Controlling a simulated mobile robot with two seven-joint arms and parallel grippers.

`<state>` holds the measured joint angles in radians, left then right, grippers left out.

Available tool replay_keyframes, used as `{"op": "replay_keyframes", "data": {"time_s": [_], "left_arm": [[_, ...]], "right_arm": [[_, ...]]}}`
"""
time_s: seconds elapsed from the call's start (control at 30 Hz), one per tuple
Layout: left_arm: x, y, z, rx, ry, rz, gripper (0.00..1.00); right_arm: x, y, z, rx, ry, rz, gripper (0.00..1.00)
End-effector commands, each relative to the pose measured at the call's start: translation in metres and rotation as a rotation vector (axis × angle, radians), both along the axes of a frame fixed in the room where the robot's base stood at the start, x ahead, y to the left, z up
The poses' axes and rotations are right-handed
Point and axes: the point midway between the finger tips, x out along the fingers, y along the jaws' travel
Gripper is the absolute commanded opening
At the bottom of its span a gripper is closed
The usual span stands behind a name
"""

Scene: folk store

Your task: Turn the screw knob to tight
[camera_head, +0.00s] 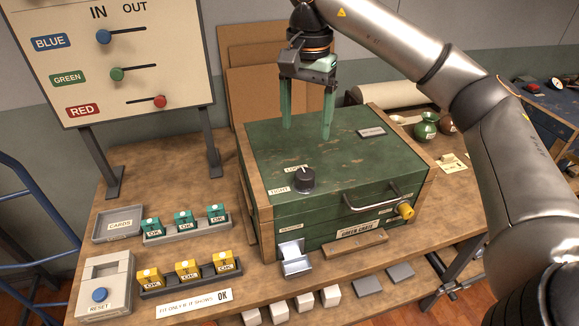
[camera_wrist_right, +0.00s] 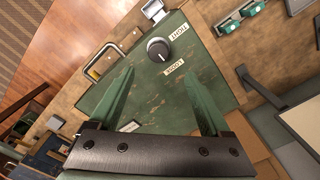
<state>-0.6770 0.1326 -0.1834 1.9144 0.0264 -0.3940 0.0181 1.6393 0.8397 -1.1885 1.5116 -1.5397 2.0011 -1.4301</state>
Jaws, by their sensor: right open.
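The dark screw knob (camera_head: 303,180) sits on top of the green crate (camera_head: 350,150), near its front left. A TIGHT label (camera_head: 279,190) lies to its left and a LOOSE label (camera_head: 296,168) behind it, partly hidden. In the right wrist view the knob (camera_wrist_right: 158,48) has a pale mark on its face, beside the TIGHT label (camera_wrist_right: 180,32) and the LOOSE label (camera_wrist_right: 174,68). My right gripper (camera_head: 307,132) is open and empty, pointing down above the crate's back part, behind and apart from the knob. The wrist view shows its green fingers (camera_wrist_right: 165,95) spread. My left gripper is not in view.
A metal handle (camera_head: 372,200) and a yellow knob (camera_head: 405,210) are on the crate's front. Trays with teal blocks (camera_head: 184,222) and yellow blocks (camera_head: 188,269) stand to the left, near a reset button (camera_head: 99,294). A slider board (camera_head: 115,60) rises at the back left.

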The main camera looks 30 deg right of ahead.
Motion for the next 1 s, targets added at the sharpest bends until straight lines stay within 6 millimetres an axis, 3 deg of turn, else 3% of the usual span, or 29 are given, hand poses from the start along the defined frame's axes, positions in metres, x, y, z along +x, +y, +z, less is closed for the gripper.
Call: {"op": "replay_keyframes", "data": {"time_s": [0.17,0.5,0.7,1.0], "left_arm": [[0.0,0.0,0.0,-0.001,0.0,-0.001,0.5],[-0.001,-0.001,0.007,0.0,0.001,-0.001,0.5],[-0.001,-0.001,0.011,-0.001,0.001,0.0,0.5],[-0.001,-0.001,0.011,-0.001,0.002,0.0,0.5]], "right_arm": [[-0.001,-0.004,-0.012,-0.014,0.003,-0.001,0.81],[-0.002,-0.004,-0.079,-0.012,0.004,-0.002,0.81],[-0.001,-0.003,-0.109,-0.01,0.002,-0.001,0.81],[-0.001,-0.003,-0.123,-0.008,-0.002,-0.001,0.81]]}}
